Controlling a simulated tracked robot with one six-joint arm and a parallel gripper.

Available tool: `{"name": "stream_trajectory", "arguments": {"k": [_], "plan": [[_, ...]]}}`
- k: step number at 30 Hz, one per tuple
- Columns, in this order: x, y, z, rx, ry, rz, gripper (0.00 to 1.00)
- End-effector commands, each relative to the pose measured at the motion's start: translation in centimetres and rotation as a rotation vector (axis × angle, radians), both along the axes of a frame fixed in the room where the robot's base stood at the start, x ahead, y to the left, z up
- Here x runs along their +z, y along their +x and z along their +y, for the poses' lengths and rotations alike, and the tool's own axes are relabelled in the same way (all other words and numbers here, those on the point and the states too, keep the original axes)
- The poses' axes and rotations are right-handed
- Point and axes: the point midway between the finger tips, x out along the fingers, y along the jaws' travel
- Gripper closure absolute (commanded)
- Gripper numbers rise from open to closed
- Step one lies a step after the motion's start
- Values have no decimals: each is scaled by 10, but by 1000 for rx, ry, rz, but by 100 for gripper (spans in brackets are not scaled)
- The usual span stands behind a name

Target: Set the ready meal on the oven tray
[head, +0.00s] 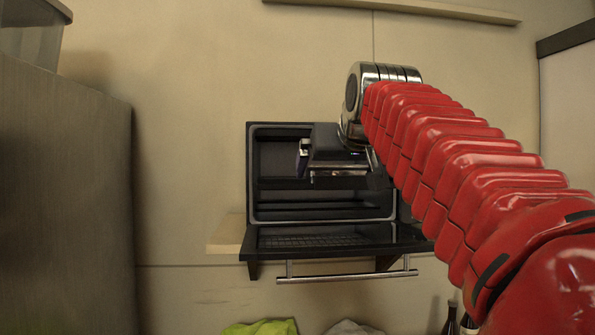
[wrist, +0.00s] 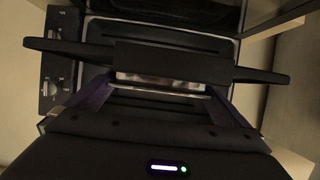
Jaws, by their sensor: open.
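My gripper (head: 335,152) is open in front of the oven's open mouth, in the upper right of the cavity as the head view shows it. The wrist view shows its dark palm with a small light, and two purplish sides (wrist: 95,98) reaching forward, apart from each other. A shiny strip (wrist: 160,80) lies between them under a black block; I cannot tell whether it belongs to the ready meal. The meal cannot be made out with certainty in either view. The oven tray is not clear in the dark cavity; a dark level band (head: 280,184) crosses it there.
The black oven (head: 250,180) stands with its door (head: 320,240) folded down, a bar handle (head: 350,276) along its front edge. Oven knobs (wrist: 50,88) show in the wrist view. A tall grey cabinet (head: 65,200) stands left. Green cloth (head: 260,327) and dark bottles (head: 450,318) lie low.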

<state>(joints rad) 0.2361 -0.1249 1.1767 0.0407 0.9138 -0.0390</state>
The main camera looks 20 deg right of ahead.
Motion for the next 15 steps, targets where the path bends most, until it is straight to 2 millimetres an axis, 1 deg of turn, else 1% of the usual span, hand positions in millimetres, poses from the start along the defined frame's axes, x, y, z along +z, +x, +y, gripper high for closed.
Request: {"name": "stream_trajectory", "arguments": {"k": [5, 15], "plan": [[9, -19, 4, 0, -1, -3, 0], [32, -72, 15, 0, -1, -3, 0]]}}
